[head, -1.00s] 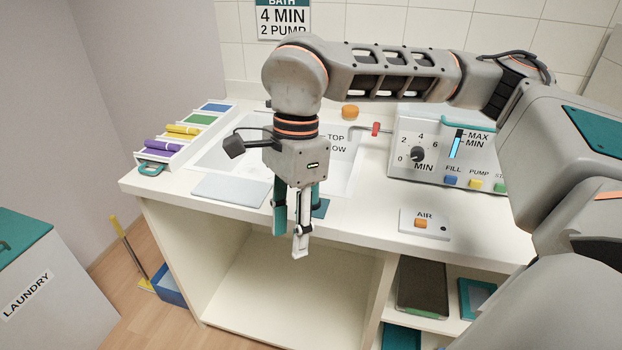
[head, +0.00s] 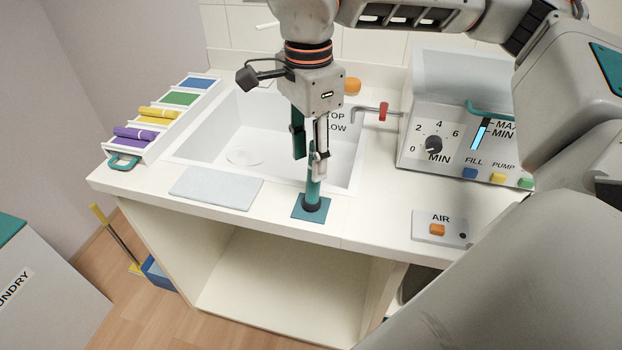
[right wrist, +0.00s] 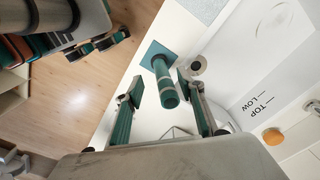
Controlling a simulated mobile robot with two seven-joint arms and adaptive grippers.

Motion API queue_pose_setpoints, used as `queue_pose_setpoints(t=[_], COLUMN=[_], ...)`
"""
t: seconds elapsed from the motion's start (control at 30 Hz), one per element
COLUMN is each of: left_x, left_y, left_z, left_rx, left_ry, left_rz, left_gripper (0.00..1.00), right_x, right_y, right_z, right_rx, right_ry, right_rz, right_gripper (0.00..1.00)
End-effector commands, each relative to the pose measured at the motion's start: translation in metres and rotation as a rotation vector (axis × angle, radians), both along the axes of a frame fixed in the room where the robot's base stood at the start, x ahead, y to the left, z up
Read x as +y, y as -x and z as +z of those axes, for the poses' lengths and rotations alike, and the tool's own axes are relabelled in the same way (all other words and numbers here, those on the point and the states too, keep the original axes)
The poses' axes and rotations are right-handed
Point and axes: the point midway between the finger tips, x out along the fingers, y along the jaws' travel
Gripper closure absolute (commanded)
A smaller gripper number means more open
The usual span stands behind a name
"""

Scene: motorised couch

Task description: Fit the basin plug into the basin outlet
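The basin plug (head: 313,189), with an upright teal handle and dark foot, stands on a teal square pad (head: 298,212) at the counter's front. The right wrist view shows its banded handle (right wrist: 162,80). My right gripper (head: 309,158) points down at the plug. It is open, its two fingers (right wrist: 158,92) on either side of the handle's upper end, with a gap visible on each side in the wrist view. The basin outlet appears as a faint round ring (head: 243,155) on the white basin's floor, left of the gripper. My left gripper is out of view.
The white basin (head: 215,135) lies behind the pad. A grey mat (head: 215,188) lies to the left. A tap with a red end (head: 384,111), a control panel (head: 435,145) and an AIR box (head: 440,229) stand to the right. Coloured rolls (head: 158,113) are at far left.

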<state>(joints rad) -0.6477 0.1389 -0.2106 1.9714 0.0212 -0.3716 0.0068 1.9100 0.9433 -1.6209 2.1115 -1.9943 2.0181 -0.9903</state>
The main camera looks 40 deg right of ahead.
Motion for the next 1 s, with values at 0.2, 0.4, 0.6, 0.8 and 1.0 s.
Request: queue_pose_setpoints(t=[0.2,0.4,0.6,0.8,1.0], left_x=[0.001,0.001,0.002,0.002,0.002], left_y=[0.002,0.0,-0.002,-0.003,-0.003], left_z=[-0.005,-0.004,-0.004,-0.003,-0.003], left_rx=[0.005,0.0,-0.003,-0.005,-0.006], left_ry=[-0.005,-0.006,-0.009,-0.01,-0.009], left_rz=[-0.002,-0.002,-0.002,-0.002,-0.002], left_gripper=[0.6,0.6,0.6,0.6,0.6], right_x=[0.0,-0.002,-0.002,-0.002,-0.002], right_y=[0.001,0.006,0.005,0.005,0.005], right_z=[-0.024,-0.051,-0.072,-0.073,-0.073], right_rx=[0.002,0.005,0.003,0.001,0.001], right_ry=[0.0,0.001,0.0,-0.001,-0.001], right_rz=[0.001,0.001,0.0,0.0,0.0], right_gripper=[0.61,0.61,0.61,0.61,0.95])
